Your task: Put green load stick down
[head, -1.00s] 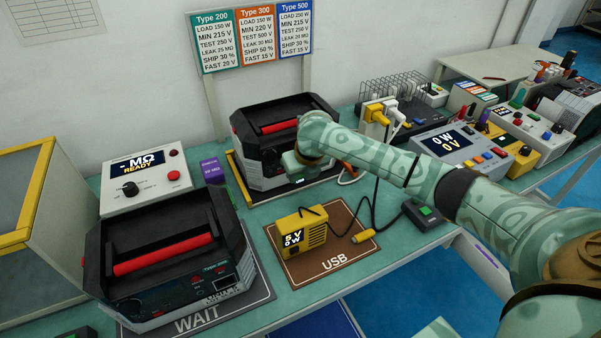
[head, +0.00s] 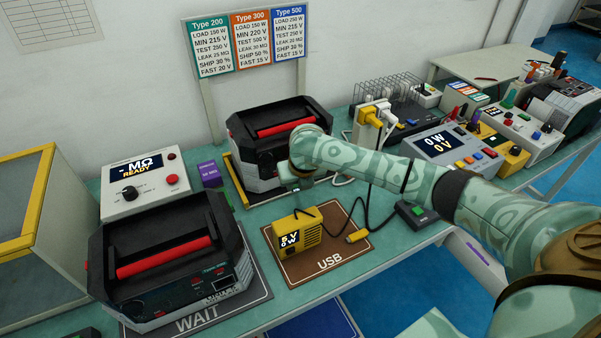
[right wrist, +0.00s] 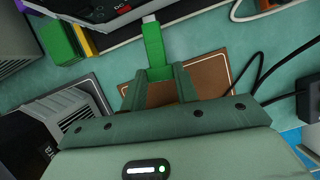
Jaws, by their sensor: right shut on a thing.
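My right gripper (right wrist: 158,78) is shut on the green load stick (right wrist: 154,45). The stick juts out past the fingertips, with a pale metal end, over the green bench near the brown USB mat (right wrist: 205,75). In the head view my right gripper (head: 292,186) hangs just behind the yellow USB load box (head: 310,234) on the USB mat (head: 330,262), and the stick cannot be made out there. My left gripper is not in view.
A black and grey power station (head: 265,160) stands behind the gripper. Another power station (head: 160,265) stands on the WAIT mat at left. A black cable (head: 368,205) and yellow plug (head: 357,236) lie right of the load box. The bench front (head: 385,258) is clear.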

